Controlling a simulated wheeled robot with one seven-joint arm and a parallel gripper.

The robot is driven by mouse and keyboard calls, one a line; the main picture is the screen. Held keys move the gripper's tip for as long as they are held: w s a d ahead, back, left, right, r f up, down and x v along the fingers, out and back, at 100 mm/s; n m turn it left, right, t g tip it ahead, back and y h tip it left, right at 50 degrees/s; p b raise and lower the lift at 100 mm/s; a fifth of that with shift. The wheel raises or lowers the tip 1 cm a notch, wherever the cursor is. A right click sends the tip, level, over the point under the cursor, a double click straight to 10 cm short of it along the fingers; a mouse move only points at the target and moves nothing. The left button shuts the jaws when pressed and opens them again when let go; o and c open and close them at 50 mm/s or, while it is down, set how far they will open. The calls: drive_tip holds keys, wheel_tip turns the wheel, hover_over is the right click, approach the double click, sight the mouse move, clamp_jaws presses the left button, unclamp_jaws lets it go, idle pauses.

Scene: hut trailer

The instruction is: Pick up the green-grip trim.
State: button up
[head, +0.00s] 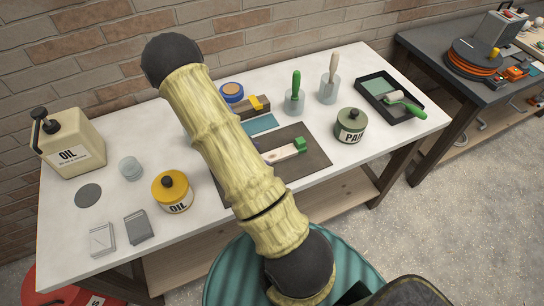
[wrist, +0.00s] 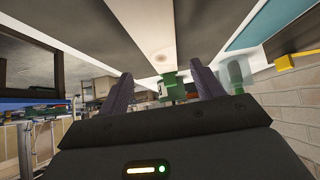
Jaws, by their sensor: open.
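The green-grip trim is a pale wooden strip (head: 280,155) with a green block-like grip (head: 299,144) at its right end. It lies on a dark mat (head: 314,162) on the white-topped table, its left end close to or behind my arm. In the wrist view the pale strip (wrist: 140,28) runs from the top edge down to the green grip (wrist: 168,86). My gripper (wrist: 161,70) is open, and the green grip shows between its two dark fingers. I cannot tell whether they touch it.
A darker bench (head: 430,50) stands at right.

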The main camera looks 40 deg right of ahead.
sight(270, 157)
drive_tip(key=x, duration=0.1)
drive_tip(key=p+x, duration=0.1)
drive_tip(key=x, duration=0.2)
drive_tip(key=shift+w+f, duration=0.15)
drive_tip(key=shift+w, duration=0.1)
drive_tip(key=shift+s+d+f+p, duration=0.15)
drive_tip(key=shift+d+f+p, duration=0.15)
drive_tip(key=shift+d+f, duration=0.1)
drive_tip(key=shift+a, duration=0.15)
drive_tip(key=c, duration=1.1)
drive_tip(key=shift+c, duration=0.2)
drive_tip(key=shift+r, duration=0.1)
